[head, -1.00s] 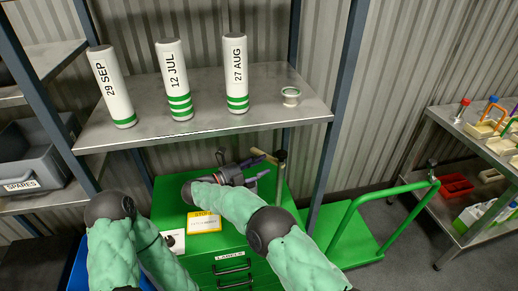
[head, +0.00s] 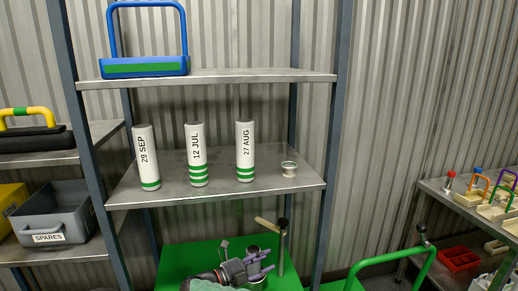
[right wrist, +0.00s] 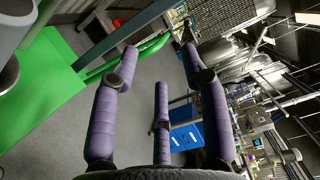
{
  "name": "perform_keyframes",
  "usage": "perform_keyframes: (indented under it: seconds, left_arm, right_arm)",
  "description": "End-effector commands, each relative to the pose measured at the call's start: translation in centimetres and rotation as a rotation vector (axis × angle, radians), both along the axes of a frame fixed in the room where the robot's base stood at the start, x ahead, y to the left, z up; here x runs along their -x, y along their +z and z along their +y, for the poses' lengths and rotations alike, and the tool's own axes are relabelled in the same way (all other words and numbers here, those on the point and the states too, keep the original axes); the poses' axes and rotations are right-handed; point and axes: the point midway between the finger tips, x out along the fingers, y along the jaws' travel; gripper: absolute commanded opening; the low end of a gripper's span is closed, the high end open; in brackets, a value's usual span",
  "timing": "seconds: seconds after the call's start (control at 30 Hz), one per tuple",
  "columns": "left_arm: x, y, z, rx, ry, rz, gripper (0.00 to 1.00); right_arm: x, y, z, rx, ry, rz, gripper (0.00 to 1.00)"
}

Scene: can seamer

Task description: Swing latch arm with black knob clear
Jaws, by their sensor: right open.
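A black knob (head: 283,224) tops a dark upright post at the back right of the green cabinet top. A beige bar (head: 265,223), seemingly the latch arm, reaches left from just beside it. My left gripper is out of view.
A metal shelf (head: 240,197) with bottles marked 29 SEP (head: 147,160), 12 JUL (head: 196,155) and 27 AUG (head: 245,152) and a small round cup (head: 289,168) overhangs behind. A blue shelf upright (head: 330,150) and green trolley rail (head: 385,262) lie to the right.

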Motion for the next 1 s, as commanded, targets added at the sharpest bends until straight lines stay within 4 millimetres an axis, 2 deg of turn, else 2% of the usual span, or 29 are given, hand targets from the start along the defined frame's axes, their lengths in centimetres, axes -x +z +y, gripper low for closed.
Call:
perform_keyframes:
  seconds: [0.37, 0.57, 0.67, 0.77, 0.87, 1.0]
  left_arm:
    - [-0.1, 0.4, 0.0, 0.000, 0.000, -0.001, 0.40]
    - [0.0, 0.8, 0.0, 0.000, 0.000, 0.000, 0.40]
    - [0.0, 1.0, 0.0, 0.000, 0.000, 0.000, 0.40]
    - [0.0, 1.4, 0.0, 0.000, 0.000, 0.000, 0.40]
    - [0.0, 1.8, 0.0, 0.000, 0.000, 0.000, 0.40]
    - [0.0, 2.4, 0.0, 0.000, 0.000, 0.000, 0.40]
  right_arm:
    - [-2.6, -2.2, -1.9, 0.078, 0.111, 0.098, 0.45]
    - [-4.5, -4.7, -3.5, 0.146, 0.223, 0.203, 0.45]
    - [-5.4, -6.6, -4.4, 0.187, 0.298, 0.278, 0.45]
    - [-6.0, -9.4, -5.6, 0.235, 0.398, 0.382, 0.45]
    - [-6.0, -13.4, -6.9, 0.288, 0.537, 0.527, 0.45]
    - [-3.7, -19.7, -8.3, 0.344, 0.760, 0.751, 0.45]
